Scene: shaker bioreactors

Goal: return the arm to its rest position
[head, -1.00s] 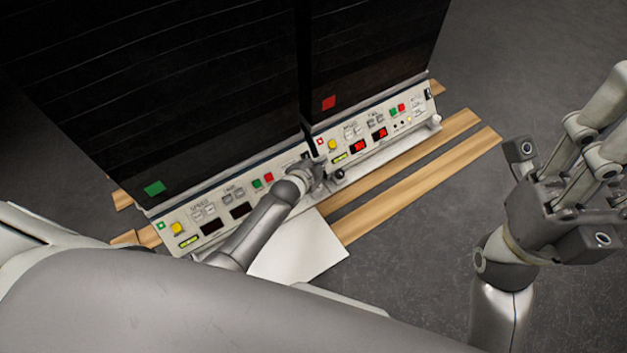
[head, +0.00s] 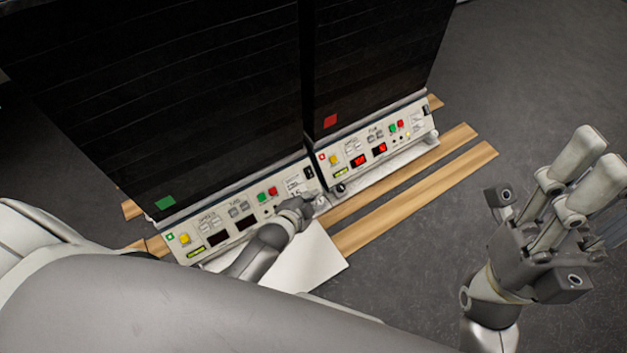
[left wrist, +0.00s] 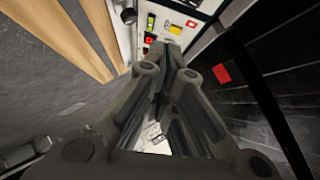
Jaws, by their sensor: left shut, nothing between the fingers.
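My left arm reaches in from the lower left in the head view. Its left gripper (head: 314,203) is shut and empty, low in front of the join between two shaker bioreactors, by the right end of the left unit's control panel (head: 238,217). In the left wrist view the dark fingers (left wrist: 170,62) come together toward a panel (left wrist: 185,14) with coloured buttons. I cannot tell whether the fingertips touch it. My right gripper (head: 590,178) is raised at the right of the head view, fingers up, away from the units; its jaw opening is unclear.
The right unit's panel (head: 372,150) has lit red digits; the left unit's displays are dark. Wooden planks (head: 420,197) lie on the floor in front. A white sheet or plate (head: 308,262) lies below the left gripper. Grey floor (head: 420,260) is clear between the planks and the right arm.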

